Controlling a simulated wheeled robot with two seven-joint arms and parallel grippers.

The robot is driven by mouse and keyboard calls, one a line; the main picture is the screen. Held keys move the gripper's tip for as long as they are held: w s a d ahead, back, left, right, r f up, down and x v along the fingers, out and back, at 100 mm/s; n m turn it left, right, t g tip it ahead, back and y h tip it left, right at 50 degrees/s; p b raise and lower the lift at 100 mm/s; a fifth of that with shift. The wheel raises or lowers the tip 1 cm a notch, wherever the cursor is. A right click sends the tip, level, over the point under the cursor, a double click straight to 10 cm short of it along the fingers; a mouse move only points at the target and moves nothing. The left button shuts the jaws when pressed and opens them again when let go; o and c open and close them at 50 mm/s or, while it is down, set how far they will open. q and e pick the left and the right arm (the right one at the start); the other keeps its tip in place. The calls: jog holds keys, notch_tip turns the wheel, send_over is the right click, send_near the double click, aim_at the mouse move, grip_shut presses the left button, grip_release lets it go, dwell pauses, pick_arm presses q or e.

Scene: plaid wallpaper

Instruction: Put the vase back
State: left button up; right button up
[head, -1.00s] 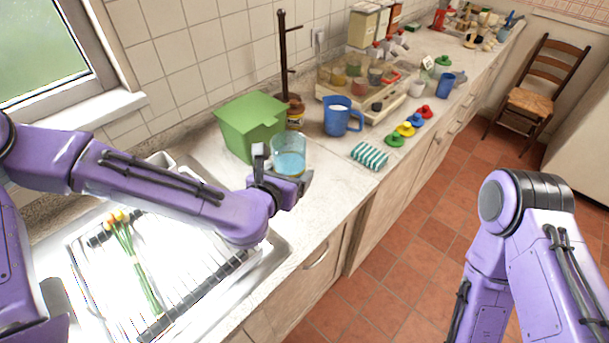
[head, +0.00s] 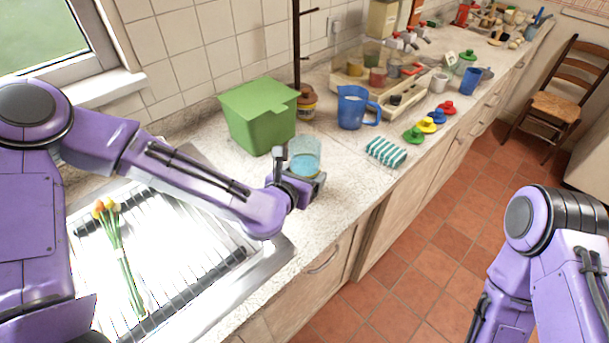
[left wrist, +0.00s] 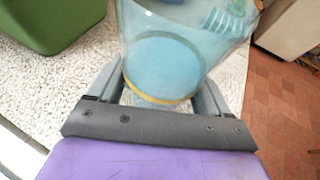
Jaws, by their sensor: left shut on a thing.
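The vase is a clear glass vessel with blue water in it (head: 304,158), beside the green box on the counter. My left gripper (head: 300,180) is shut on its lower part. In the left wrist view the vase (left wrist: 168,62) stands between the two fingers (left wrist: 165,92), with a yellowish rim line at its base. I cannot tell whether its base touches the counter. Cut flowers with orange and yellow heads (head: 120,250) lie on the sink's drainboard. My right arm shows at the lower right, its gripper out of view.
The green box (head: 258,118) is close behind the vase. A blue jug (head: 352,108), a striped cloth (head: 386,152) and colored lidded pieces (head: 414,135) stand farther right. A brown stand (head: 297,45) rises behind. The counter's front edge is close to the vase.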

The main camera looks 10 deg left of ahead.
pick_arm(q)
jog(key=shift+w+f, duration=0.1)
jog(key=shift+f, duration=0.15)
jog(key=o, duration=1.2)
jog(key=shift+w, duration=0.1)
jog(key=shift+s+r, duration=0.2)
jog(key=shift+r, duration=0.2)
jog(key=b+v, duration=0.1)
jog(key=v, duration=0.5)
jog(key=shift+f, duration=0.1)
jog(key=p+v, duration=0.6)
jog(key=p, duration=0.6)
jog(key=shift+w, duration=0.1)
